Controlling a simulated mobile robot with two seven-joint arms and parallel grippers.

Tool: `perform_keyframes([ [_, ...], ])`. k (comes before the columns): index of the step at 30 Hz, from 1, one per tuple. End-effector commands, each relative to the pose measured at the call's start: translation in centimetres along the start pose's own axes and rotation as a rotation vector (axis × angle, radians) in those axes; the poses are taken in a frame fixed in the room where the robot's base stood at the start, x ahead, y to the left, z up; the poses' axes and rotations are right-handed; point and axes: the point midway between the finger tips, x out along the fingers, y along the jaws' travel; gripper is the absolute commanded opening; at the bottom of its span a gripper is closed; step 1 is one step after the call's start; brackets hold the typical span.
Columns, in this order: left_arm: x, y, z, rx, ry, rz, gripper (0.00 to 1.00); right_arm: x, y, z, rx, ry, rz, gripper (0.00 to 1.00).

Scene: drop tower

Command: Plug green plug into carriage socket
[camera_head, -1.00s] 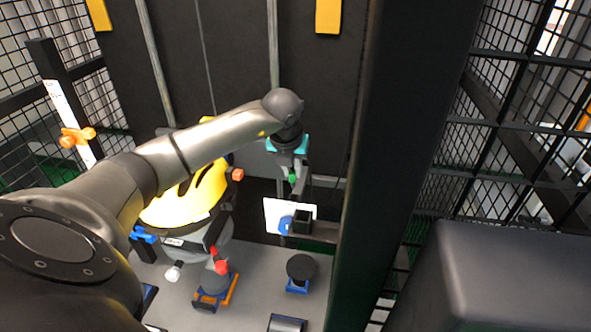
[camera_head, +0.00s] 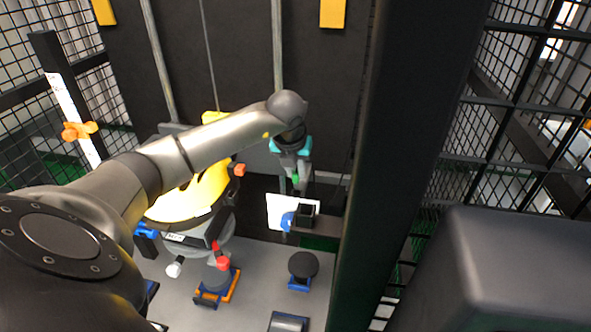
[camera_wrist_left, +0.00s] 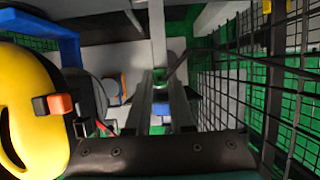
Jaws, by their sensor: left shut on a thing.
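The green plug (camera_head: 296,179) is a small green piece between the fingers of my left gripper (camera_head: 299,180), which is shut on it. They hang in front of the dark back wall, above a white panel. In the left wrist view the fingers (camera_wrist_left: 161,100) point away from the camera, with a little green showing between them. The yellow, rounded carriage (camera_head: 190,192) is left of the gripper, partly behind my left arm. I cannot make out its socket for certain. My right gripper is not in view.
A black box (camera_head: 306,213) and a blue piece (camera_head: 287,221) sit by the white panel (camera_head: 277,207), just below the gripper. A dark post (camera_head: 395,150) stands close on the right. Wire mesh (camera_wrist_left: 235,90) lines the wrist view's right side.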

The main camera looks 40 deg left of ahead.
Motion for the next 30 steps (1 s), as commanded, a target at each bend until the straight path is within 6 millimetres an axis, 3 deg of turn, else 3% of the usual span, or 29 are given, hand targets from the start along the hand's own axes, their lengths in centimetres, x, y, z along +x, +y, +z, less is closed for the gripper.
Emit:
perform_keyframes([
  [30, 2.0, 0.0, -0.8, -0.001, -0.002, 0.001, 0.0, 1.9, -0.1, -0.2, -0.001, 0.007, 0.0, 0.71],
])
